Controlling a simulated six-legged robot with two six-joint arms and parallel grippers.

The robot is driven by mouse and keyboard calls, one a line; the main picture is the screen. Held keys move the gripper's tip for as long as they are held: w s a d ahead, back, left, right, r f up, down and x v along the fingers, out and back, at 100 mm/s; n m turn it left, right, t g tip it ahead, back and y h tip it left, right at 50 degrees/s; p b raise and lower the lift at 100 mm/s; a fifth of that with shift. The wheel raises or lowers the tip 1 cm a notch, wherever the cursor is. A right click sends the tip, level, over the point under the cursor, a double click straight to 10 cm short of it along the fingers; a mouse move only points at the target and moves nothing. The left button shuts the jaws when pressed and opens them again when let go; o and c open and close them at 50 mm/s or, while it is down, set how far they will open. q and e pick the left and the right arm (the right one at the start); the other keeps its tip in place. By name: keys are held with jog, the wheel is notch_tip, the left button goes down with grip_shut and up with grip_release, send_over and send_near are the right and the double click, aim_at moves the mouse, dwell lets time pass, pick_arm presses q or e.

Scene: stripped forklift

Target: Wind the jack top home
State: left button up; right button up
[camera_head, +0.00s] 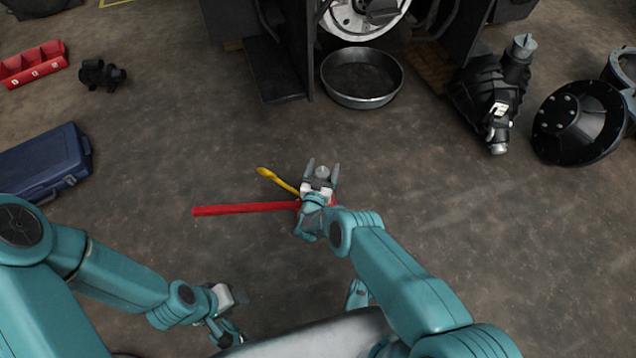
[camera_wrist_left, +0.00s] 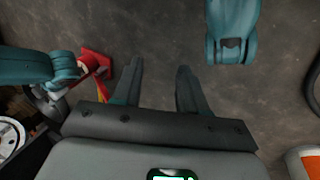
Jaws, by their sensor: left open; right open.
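The jack lies low on the floor in the middle of the head view, with a long red bar (camera_head: 245,208) to the left and a yellow lever (camera_head: 277,180) angled up-left. Its round grey top (camera_head: 322,172) shows between the fingertips of my right gripper (camera_head: 322,167), which is open with one finger on each side. I cannot tell whether the fingers touch it. My right wrist hides much of the jack body. My left gripper (camera_wrist_left: 158,82) is open and empty over bare floor. The left wrist view also shows red parts of the jack (camera_wrist_left: 97,63), partly behind my right arm.
A metal pan (camera_head: 362,78) lies before the stripped forklift (camera_head: 270,65). Black machine parts (camera_head: 490,95) and a round black hub (camera_head: 578,122) lie at right. A blue case (camera_head: 42,163) and red tray (camera_head: 33,63) are at left. Floor around the jack is clear.

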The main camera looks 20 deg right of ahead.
jog(key=p+v, duration=0.3)
jog(key=v, duration=1.2)
jog(key=shift+s+a, duration=0.15)
